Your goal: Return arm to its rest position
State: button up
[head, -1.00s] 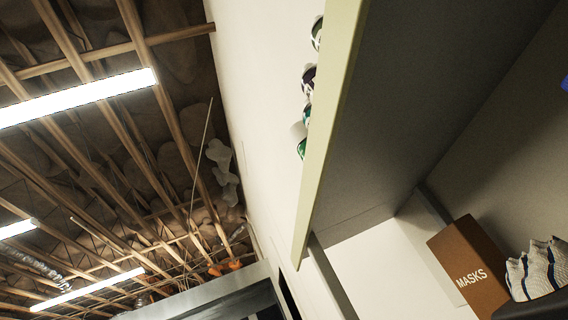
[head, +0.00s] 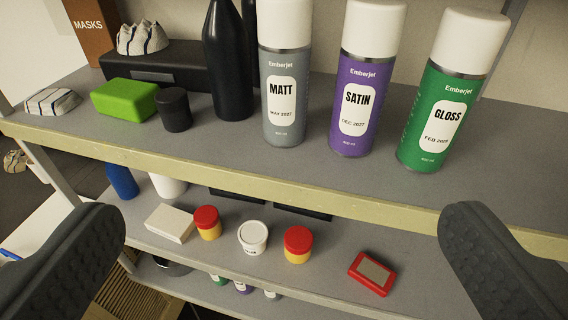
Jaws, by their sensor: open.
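My gripper (head: 282,250) shows in the head view as two dark ribbed fingers, one at the lower left and one at the lower right. They are wide apart with nothing between them. The gripper is in front of a shelf unit, and several shelf items show in the gap between the fingers. The rest of my arm is not in view.
The upper shelf (head: 400,200) bears grey MATT (head: 285,80), purple SATIN (head: 362,80) and green GLOSS (head: 448,90) cans, a green block (head: 125,100) and a MASKS box (head: 90,28). The lower shelf (head: 330,265) holds red-lidded jars (head: 298,244) and a red box (head: 372,273).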

notch_tip(320, 180, down, 12)
jog(key=b, duration=1.1)
jog(key=shift+b, duration=0.3)
